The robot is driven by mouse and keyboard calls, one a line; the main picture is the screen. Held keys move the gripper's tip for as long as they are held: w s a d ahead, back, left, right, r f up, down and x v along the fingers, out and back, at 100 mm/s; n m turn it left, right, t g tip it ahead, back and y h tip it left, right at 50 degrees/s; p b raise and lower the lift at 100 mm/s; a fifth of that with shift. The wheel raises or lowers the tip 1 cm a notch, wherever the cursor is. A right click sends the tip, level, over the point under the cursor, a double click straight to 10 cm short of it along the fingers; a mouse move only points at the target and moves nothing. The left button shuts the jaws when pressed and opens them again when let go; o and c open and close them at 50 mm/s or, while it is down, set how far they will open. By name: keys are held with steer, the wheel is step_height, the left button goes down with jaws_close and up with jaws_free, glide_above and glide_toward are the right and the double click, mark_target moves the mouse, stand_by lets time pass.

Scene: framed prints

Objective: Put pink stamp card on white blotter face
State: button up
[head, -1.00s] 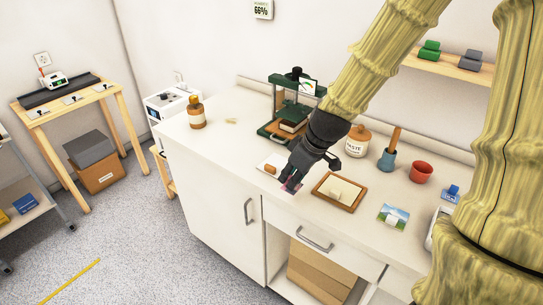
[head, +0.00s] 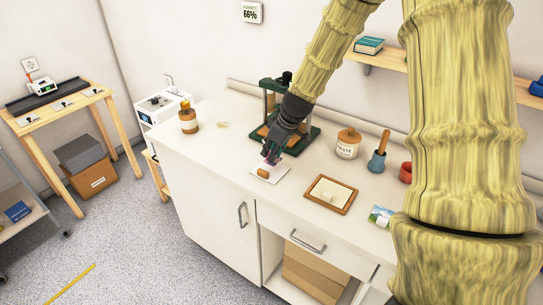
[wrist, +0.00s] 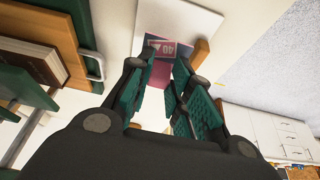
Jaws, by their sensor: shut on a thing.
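My gripper (head: 271,156) is shut on the pink stamp card (wrist: 160,72), which has a "40" on its printed end. A bit of the card also shows below the fingers in the head view. The white blotter (head: 284,173) lies flat on the counter under and beside the fingertips. It also shows beyond the card in the wrist view (wrist: 192,20). The card's printed end overlaps the blotter in the wrist view; I cannot tell whether it touches. A small brown wooden block (head: 263,173) sits on the blotter near its left side. The fingers hide part of the card.
A green press (head: 308,132) stands close behind my gripper. A wood-framed tray (head: 331,194) lies to the right. A paste jar (head: 348,143), a blue pot with a wooden handle (head: 377,160) and a red cup (head: 406,172) stand further right. The counter's left part is mostly clear.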

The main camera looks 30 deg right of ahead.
steer(key=shift+w+d, duration=0.2)
steer(key=shift+w, duration=0.3)
steer(key=shift+f+p, duration=0.5)
steer(key=shift+f, duration=1.25)
steer(key=shift+f, duration=0.1)
steer(key=shift+f, duration=0.1)
steer(key=o, duration=0.8)
steer(key=b+v, duration=0.1)
steer(key=v, duration=1.1)
steer(key=shift+s, duration=0.15)
